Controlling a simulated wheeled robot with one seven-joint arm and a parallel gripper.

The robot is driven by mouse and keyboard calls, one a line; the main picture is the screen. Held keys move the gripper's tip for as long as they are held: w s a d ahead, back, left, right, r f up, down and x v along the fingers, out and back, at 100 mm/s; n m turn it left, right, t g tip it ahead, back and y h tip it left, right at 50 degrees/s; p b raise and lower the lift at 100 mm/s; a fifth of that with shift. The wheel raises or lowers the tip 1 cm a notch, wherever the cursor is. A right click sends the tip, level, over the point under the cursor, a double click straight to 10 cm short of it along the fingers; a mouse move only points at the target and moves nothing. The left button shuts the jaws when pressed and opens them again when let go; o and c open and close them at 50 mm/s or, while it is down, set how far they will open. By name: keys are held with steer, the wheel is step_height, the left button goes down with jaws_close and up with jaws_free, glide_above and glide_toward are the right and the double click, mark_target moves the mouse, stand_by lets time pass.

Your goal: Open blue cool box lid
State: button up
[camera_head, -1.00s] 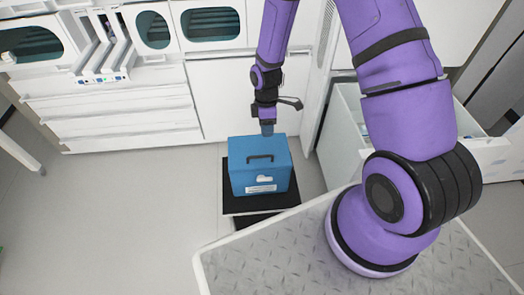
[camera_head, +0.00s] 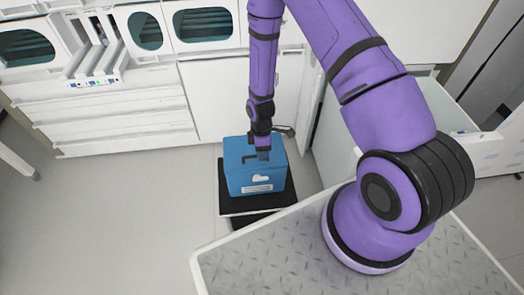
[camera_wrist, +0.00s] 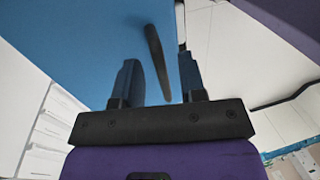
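The blue cool box (camera_head: 256,181) stands with its lid shut, with a white label and logo on its front. Its dark handle (camera_head: 250,157) lies on the top and shows in the wrist view as a dark slanted bar (camera_wrist: 157,62). My gripper (camera_head: 263,157) points down at the top of the box, by the right end of the handle. In the wrist view my gripper (camera_wrist: 160,78) has its two fingers apart, with the bar between them in the picture. I cannot tell whether the fingers touch the box or handle.
The box stands on a black platform (camera_head: 229,206) on the floor. White drawers and a cabinet (camera_head: 222,100) stand close behind, and an open white drawer unit (camera_head: 340,135) is at right. A metal-topped surface (camera_head: 280,262) is in front. The floor at left is clear.

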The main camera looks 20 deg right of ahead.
jaws_close()
steer(key=shift+r, duration=0.1)
